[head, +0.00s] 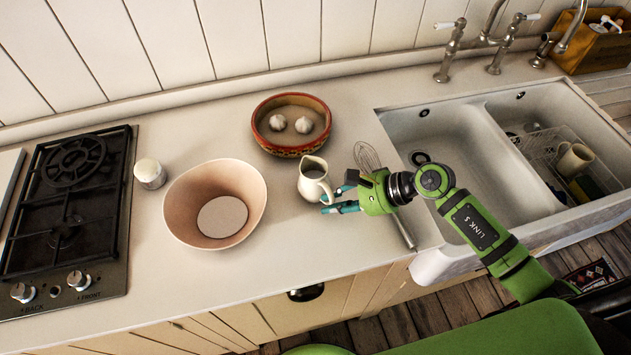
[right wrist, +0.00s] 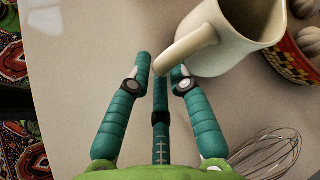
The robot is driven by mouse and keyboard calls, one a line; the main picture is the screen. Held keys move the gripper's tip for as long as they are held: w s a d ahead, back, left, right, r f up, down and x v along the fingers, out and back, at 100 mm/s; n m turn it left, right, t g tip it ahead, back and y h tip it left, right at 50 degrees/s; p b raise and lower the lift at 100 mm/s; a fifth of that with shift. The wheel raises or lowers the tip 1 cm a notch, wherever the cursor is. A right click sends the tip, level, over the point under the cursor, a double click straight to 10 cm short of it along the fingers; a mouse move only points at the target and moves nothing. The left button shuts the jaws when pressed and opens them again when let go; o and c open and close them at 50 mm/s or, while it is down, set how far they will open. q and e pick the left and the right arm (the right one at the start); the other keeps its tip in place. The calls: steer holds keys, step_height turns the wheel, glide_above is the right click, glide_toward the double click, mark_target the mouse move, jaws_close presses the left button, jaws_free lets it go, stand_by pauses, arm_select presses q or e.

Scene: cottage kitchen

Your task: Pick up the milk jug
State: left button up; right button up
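The milk jug (head: 313,181) is a small cream-white pitcher standing upright on the counter, left of the sink. My right gripper (head: 335,199) reaches in from the right, its teal fingers at the jug's handle side. In the right wrist view, the jug (right wrist: 240,28) shows at the top, its handle curving down toward the fingers. There the right gripper's fingertips (right wrist: 160,72) are apart, with the handle's lower bend at the gap between them. I cannot tell whether they touch it. My left gripper is not in view.
A painted bowl (head: 291,149) with white round items stands behind the jug. A large pinkish bowl (head: 185,205) is to its left. A whisk (head: 366,156) lies beside the gripper, near the sink (head: 450,150). The counter in front of the jug is clear.

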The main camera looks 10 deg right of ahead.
jaws_close()
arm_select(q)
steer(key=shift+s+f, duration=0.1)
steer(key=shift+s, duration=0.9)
arm_select(e)
steer(key=shift+r, duration=0.15)
steer(key=shift+r+b, duration=0.65)
steer(key=shift+r, duration=0.45)
steer(key=shift+d+r+b, duration=0.2)
steer(key=shift+r+b, duration=0.3)
steer(key=shift+r, duration=0.3)
arm_select(q)
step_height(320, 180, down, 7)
steer(key=b, duration=0.5)
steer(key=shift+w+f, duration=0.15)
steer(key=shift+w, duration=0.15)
arm_select(e)
steer(key=s+v, duration=0.2)
steer(key=v, duration=1.1)
steer(key=shift+a+f, duration=0.25)
steer(key=shift+a, duration=0.05)
steer(key=shift+s, duration=0.15)
